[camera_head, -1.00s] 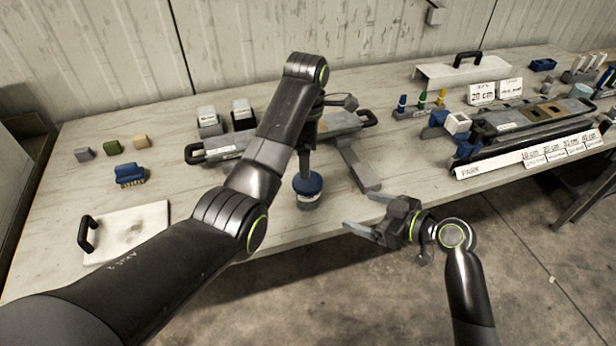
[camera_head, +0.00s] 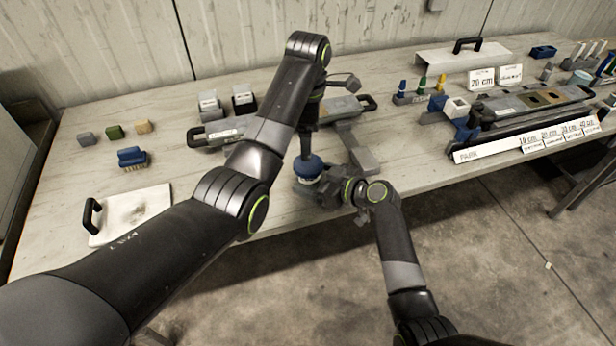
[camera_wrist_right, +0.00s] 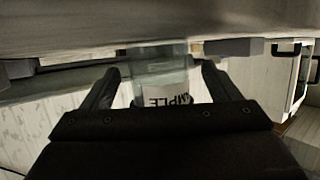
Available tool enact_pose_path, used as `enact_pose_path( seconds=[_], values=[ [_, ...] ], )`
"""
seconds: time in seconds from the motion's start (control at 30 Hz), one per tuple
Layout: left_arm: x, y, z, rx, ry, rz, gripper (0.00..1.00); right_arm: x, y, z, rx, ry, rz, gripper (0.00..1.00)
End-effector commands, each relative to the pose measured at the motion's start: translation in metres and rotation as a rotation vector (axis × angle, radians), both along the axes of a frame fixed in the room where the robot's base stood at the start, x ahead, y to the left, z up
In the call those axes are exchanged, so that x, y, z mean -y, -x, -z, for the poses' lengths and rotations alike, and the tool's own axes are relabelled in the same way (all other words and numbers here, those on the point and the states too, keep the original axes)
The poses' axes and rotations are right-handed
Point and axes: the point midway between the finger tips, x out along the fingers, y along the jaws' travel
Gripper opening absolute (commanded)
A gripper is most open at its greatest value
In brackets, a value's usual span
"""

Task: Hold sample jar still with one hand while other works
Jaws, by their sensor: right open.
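The sample jar has a blue lid (camera_head: 308,168) and stands near the front edge of the table. In the right wrist view its clear body with a printed label (camera_wrist_right: 165,88) sits between the two fingers of my right gripper (camera_wrist_right: 160,85). My right gripper (camera_head: 312,188) is open around the jar, low at its front, with a gap beside the fingers. My left arm reaches over the table, and its wrist hangs above the jar. The left gripper's fingers are hidden behind its own arm and wrist, so their state does not show.
A white board with a black handle (camera_head: 136,212), a blue brush (camera_head: 132,157) and small blocks (camera_head: 115,132) lie on the left. A handled tray (camera_head: 215,133) lies behind the jar. A rack with coloured pegs (camera_head: 412,96) and a long labelled holder (camera_head: 530,140) are at right.

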Motion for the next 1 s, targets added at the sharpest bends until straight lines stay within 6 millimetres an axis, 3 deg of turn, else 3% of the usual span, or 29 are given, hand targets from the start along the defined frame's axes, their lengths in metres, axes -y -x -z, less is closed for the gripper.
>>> enact_pose_path(
  seconds=[0.2, 0.6, 1.0],
  values=[
    [0.000, 0.000, 0.000, 0.000, 0.000, 0.000, 0.83, -0.013, -0.011, 0.006, 0.001, -0.001, 0.001, 0.83],
    [0.000, 0.000, 0.000, 0.000, 0.000, 0.000, 0.83, -0.017, -0.013, 0.008, 0.000, 0.000, 0.001, 0.83],
    [0.000, 0.000, 0.000, 0.000, 0.000, 0.000, 0.83, -0.016, -0.013, 0.008, 0.000, 0.000, 0.001, 0.30]
  ],
)
